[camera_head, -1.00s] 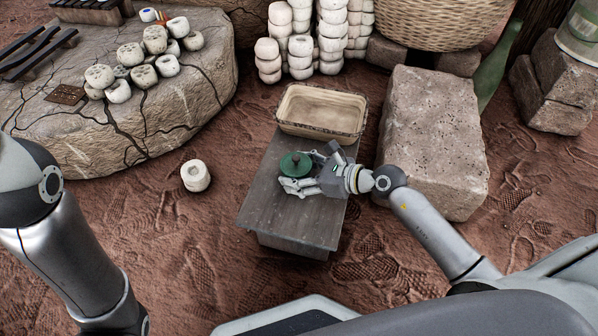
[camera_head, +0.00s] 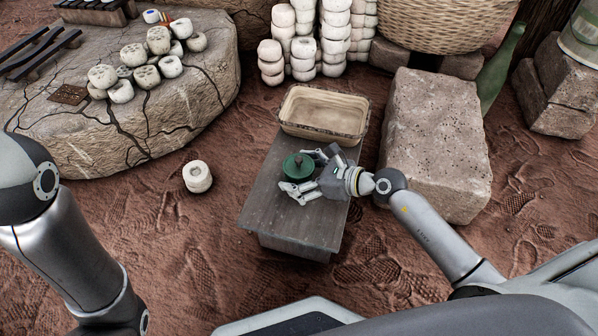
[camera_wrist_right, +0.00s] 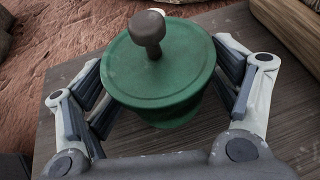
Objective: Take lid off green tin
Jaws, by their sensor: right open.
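The green tin (camera_head: 297,175) stands upright on the small grey wooden table (camera_head: 262,206). Its round green lid (camera_head: 291,166), with a dark knob (camera_wrist_right: 147,29) on top, sits on it. In the right wrist view the lid (camera_wrist_right: 160,75) hides most of the tin (camera_wrist_right: 172,113). My right gripper (camera_head: 305,172) is open at the right side of the tin. In the wrist view its fingers (camera_wrist_right: 166,92) stand on either side of the tin, below the lid's rim. I cannot tell whether they touch it. My left gripper is out of view; only my left arm shows.
A tan rectangular basin (camera_head: 322,112) stands at the table's back end. A large stone block (camera_head: 437,140) is close on the right. A pale round piece (camera_head: 197,176) lies on the ground at the left. The table's front part is clear.

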